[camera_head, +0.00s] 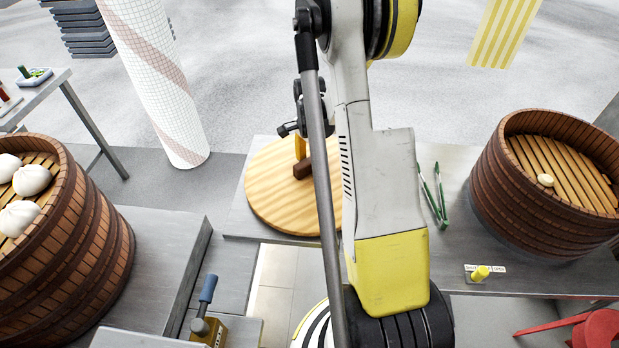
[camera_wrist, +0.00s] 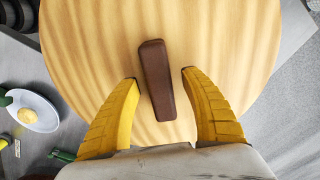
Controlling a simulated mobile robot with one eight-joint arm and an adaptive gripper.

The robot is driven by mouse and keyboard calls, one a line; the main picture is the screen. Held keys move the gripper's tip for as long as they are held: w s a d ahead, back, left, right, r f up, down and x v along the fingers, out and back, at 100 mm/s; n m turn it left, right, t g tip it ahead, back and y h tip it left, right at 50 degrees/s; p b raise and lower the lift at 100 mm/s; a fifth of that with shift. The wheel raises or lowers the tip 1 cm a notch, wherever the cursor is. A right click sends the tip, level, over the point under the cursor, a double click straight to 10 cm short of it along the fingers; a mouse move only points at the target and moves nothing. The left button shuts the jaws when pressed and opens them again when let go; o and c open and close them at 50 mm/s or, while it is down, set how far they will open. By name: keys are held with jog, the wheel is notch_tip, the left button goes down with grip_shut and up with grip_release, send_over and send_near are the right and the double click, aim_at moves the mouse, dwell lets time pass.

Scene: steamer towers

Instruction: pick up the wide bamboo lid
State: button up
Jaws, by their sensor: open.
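The wide bamboo lid (camera_head: 272,192) is a round, pale wooden disc lying flat on the grey counter in the middle of the head view. Its dark brown bar handle (camera_wrist: 157,80) stands at its centre in the wrist view. My gripper (camera_wrist: 160,83) is open above the lid, with one yellow finger on each side of the handle and a gap to both. In the head view my arm covers the lid's right part and most of my gripper. I cannot tell whether the fingertips touch the lid.
A bamboo steamer tower (camera_head: 75,240) with white buns stands at the left. Another steamer tower (camera_head: 500,190) holding one small bun stands at the right. Green-handled tongs (camera_head: 434,195) lie right of my arm. A tiled pillar (camera_head: 160,80) rises behind. A blue-handled lever (camera_head: 207,290) stands in front.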

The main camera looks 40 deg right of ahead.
grip_shut()
dwell(0.4)
jog(key=shift+r, duration=0.15)
jog(key=shift+r+p, duration=0.45)
jog(key=shift+p, duration=0.15)
notch_tip(320, 180, up, 4)
jog(key=shift+f+p, duration=0.25)
jog(key=shift+p, duration=0.3)
jog(key=s+d+r+p, duration=0.2)
jog(key=s+d+r, duration=0.4)
jog(key=s+d, duration=0.2)
jog(key=shift+s+r, duration=0.2)
jog(key=shift+r, duration=0.2)
